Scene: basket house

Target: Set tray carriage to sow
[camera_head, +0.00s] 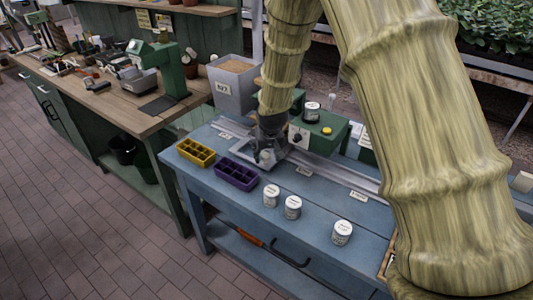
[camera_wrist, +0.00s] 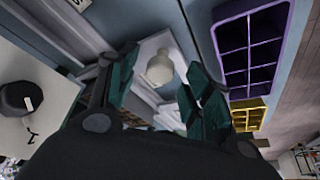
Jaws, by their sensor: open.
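The tray carriage (camera_head: 264,159) is a pale grey plate on the metal rail (camera_head: 330,172) along the blue bench, mostly hidden under my gripper (camera_head: 267,151) in the head view. In the wrist view a pale, rounded knob (camera_wrist: 160,69) stands on the carriage plate (camera_wrist: 150,46). My gripper (camera_wrist: 160,92) is open, with its dark green fingers on either side of the knob; I cannot tell whether they touch it. Small labels stand along the rail, at its left (camera_head: 224,135), middle (camera_head: 304,171) and right (camera_head: 358,196); their words are too small to read surely.
A yellow tray (camera_head: 196,152) and a purple tray (camera_head: 238,174) sit on the bench's front left. Several white pots (camera_head: 293,207) stand along the front. A grey bin (camera_head: 232,86) is at back left.

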